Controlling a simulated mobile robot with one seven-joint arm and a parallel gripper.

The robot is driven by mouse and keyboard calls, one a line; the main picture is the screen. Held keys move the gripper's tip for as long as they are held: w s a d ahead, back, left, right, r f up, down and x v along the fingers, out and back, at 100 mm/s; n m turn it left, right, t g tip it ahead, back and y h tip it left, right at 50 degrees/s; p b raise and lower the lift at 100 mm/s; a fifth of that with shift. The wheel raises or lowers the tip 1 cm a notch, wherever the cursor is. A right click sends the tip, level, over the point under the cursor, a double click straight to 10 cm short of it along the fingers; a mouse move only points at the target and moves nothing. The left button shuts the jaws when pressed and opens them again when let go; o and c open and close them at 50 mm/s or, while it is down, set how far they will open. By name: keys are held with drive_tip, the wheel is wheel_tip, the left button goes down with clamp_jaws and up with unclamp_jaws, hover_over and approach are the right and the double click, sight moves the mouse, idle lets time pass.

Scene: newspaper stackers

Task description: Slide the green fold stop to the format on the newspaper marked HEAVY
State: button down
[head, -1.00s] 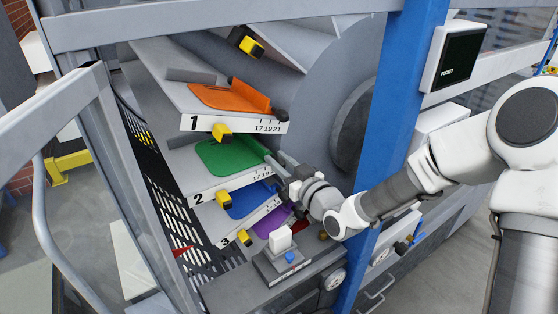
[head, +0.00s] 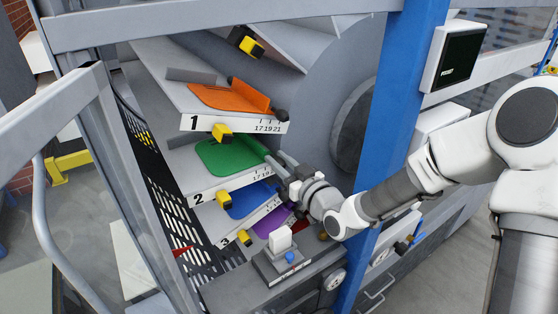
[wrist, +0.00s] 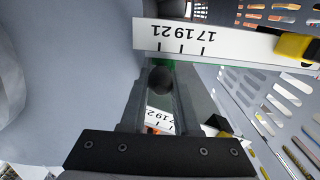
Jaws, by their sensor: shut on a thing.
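The green fold stop (head: 252,146) stands on the green plate of tray 2 (head: 215,191), the second tray from the top. My gripper (head: 280,170) is at the right end of this stop, at the tray's front edge. In the wrist view my gripper (wrist: 160,82) is shut on the stop's dark round knob (wrist: 160,80), with a green sliver behind it. A white scale (wrist: 185,37) marked 17, 19, 21 appears inverted beyond the fingers. The knob lies near its leftmost tick. No newspaper marked HEAVY is readable.
The orange stop (head: 250,95) of tray 1 is just above. The blue tray (head: 250,200) and purple tray (head: 272,223) lie below.

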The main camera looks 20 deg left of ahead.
drive_tip(key=s+a+b, duration=0.2)
drive_tip(key=s+a, duration=0.1)
drive_tip(key=shift+s, duration=0.2)
idle(0.3)
drive_tip(key=c, duration=0.9)
unclamp_jaws()
drive_tip(key=shift+s, duration=0.1)
drive_tip(key=shift+d, duration=0.15)
